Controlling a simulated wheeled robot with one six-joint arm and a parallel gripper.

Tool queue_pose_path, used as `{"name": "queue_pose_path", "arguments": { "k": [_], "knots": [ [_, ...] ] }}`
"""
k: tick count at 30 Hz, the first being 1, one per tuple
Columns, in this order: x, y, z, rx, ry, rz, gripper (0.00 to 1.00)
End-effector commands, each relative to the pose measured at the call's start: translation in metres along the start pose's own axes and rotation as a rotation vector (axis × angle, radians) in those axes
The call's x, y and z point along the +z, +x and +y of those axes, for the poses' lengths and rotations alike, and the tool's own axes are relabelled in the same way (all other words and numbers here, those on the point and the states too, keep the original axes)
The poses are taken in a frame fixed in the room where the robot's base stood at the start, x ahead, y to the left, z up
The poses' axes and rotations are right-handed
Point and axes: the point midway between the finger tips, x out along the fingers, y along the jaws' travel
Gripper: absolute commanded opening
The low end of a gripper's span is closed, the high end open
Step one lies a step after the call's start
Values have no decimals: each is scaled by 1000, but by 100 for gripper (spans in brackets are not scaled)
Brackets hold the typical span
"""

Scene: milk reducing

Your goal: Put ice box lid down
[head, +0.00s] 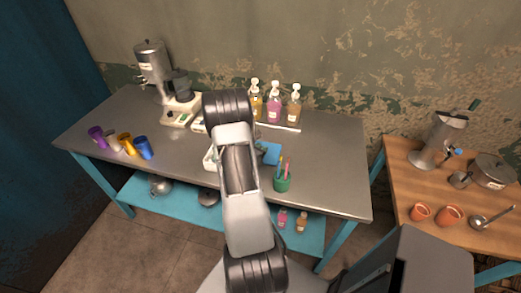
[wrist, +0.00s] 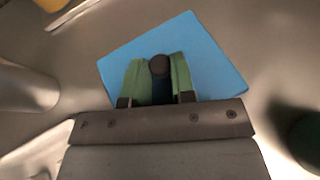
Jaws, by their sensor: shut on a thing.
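The ice box lid (wrist: 208,60) is a flat blue square with a dark round knob (wrist: 159,66). In the wrist view my gripper (wrist: 158,78) has its green fingers shut on the knob, over the middle of the lid. In the head view the blue lid (head: 271,152) shows just right of my arm, low over the grey table. I cannot tell whether it touches the table. A white box (head: 209,158), partly hidden behind my arm, stands left of the lid. My gripper is mostly hidden behind my arm in the head view.
A green cup (head: 282,184) with coloured sticks stands close in front of the lid. Pump bottles (head: 274,106) stand on a tray behind. Coloured cups (head: 126,143) and a mixer (head: 156,70) are at the left. The grey table (head: 335,180) is clear at its right end.

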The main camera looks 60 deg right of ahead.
Motion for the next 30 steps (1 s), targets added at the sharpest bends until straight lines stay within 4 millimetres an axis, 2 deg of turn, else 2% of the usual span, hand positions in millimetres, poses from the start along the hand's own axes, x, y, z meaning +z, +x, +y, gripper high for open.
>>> {"name": "queue_pose_path", "arguments": {
  "k": [3, 4, 11, 22, 26, 30],
  "knots": [
    [-4, 2, 0, 0, 0, 0, 0],
    [-3, 1, 0, 0, 0, 0, 27],
    [-2, 1, 0, 0, -1, 1, 49],
    [2, -3, 0, 1, -1, 0, 50],
    [0, -24, 1, 4, -2, 0, 50],
    [0, -52, 1, 5, -2, 0, 50]
  ]
}}
